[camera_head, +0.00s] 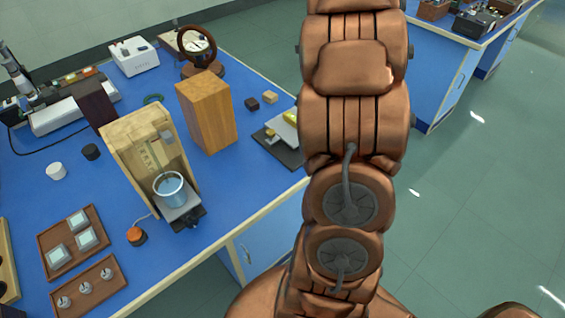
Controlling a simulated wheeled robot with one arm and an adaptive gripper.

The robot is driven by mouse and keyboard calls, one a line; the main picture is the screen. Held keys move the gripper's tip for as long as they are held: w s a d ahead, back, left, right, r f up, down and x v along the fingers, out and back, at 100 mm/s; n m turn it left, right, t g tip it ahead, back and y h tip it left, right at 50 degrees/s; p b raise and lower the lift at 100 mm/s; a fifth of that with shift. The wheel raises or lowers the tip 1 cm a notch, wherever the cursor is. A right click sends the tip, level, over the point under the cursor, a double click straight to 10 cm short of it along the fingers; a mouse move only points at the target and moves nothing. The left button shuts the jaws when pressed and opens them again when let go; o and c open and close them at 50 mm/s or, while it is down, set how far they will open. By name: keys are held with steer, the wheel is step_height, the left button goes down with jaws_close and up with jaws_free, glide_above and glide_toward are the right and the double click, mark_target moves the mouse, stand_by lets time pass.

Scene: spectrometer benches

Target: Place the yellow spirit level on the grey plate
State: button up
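A yellow object (290,116), probably the spirit level, shows at the bench's right edge, partly hidden behind my arm. It is at a dark grey flat plate (289,155) with a lighter grey patch (281,128) on it; my arm covers the right side of this group. I cannot tell whether the yellow object rests on the plate or just behind it. My gripper is not in view; my copper-coloured arm runs up through the picture and out of the top edge.
The blue bench (235,178) holds a tall wooden block (208,112), a wooden stand (140,135) with a glass beaker (170,188), small dark (252,104) and tan (270,97) blocks, and trays (75,212) at left. Another bench (440,80) stands at right; open floor (470,190) lies before it.

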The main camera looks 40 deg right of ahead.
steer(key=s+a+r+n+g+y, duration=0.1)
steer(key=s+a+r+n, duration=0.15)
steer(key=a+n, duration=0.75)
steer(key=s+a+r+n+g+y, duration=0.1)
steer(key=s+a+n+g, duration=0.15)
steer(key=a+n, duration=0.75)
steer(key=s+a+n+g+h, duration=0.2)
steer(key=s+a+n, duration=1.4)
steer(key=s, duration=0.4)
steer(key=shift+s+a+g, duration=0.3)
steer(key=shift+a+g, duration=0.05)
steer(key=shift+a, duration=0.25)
